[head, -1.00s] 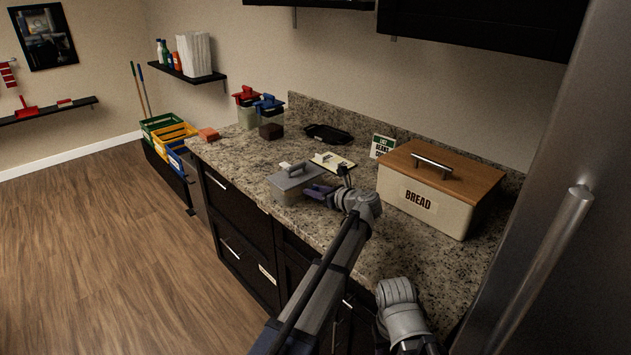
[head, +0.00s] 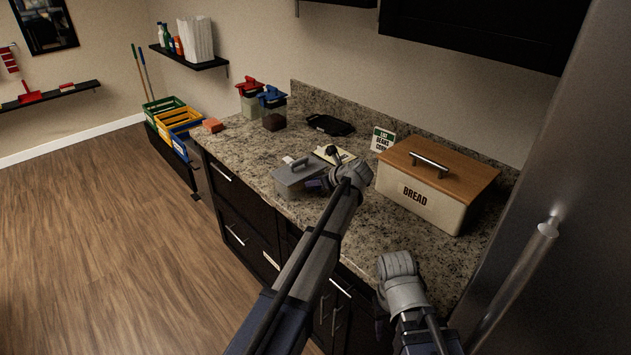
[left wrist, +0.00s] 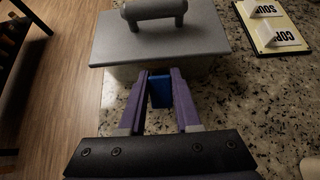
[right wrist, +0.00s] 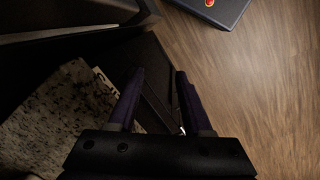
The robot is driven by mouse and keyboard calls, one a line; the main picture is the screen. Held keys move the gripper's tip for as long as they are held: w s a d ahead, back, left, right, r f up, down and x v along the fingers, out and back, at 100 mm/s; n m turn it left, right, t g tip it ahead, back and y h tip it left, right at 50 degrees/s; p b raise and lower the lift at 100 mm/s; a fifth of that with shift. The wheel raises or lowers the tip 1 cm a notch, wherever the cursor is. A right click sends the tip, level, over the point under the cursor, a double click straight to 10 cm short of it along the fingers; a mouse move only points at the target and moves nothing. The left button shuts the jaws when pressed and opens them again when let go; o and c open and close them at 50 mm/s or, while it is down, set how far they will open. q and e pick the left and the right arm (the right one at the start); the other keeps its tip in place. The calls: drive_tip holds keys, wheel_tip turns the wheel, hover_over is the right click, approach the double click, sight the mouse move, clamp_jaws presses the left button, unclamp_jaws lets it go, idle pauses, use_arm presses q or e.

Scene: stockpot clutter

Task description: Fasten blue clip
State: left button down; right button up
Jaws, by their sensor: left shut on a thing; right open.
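A container with a flat grey lid (head: 293,172) and a bar handle stands on the counter near its front edge; the lid (left wrist: 160,35) fills the top of the left wrist view. The blue clip (left wrist: 160,91) is at the container's near side, below the lid's edge. My left gripper (left wrist: 162,74) is shut on the blue clip, its purple fingers on either side of it. Whether the clip is latched is hidden. In the head view the left fingers are small and dark beside the container. My right gripper (right wrist: 160,73) is open and empty, low by the counter front.
A bread box (head: 430,195) stands right of my left arm. Behind the container lie a cream board with small signs (head: 335,154) and a black tray (head: 330,125). Red-lidded (head: 250,98) and blue-lidded (head: 272,108) jars stand further left.

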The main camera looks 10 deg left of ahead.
use_arm(q)
drive_tip(key=c, duration=0.6)
unclamp_jaws()
drive_tip(key=p+v, duration=0.4)
drive_tip(key=v, duration=0.3)
drive_tip(key=shift+s+d+r, duration=0.15)
drive_tip(key=shift+d+r, duration=0.05)
drive_tip(key=shift+d, duration=0.1)
